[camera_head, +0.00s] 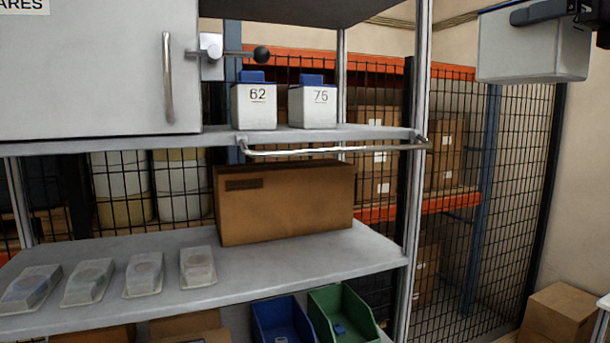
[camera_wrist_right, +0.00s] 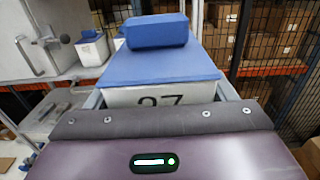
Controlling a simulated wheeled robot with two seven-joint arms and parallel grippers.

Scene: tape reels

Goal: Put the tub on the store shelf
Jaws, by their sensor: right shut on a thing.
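A white tub with a blue lid (camera_head: 532,48) hangs in the air at the upper right of the head view, right of the shelf unit. In the right wrist view the tub's blue lid (camera_wrist_right: 160,68) fills the middle, and a number ending in 7 is partly hidden by the gripper. The upper shelf (camera_head: 375,132) bears two similar tubs, marked 62 (camera_head: 254,108) and 75 (camera_head: 313,108), side by side. My left gripper is not in view.
A grey cabinet (camera_head: 85,75) stands left of the tubs. A rail (camera_head: 340,150) runs along the upper shelf's front, and a post (camera_head: 415,180) stands at its right end. A bare strip lies right of tub 75. A carton (camera_head: 285,202) sits on the lower shelf.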

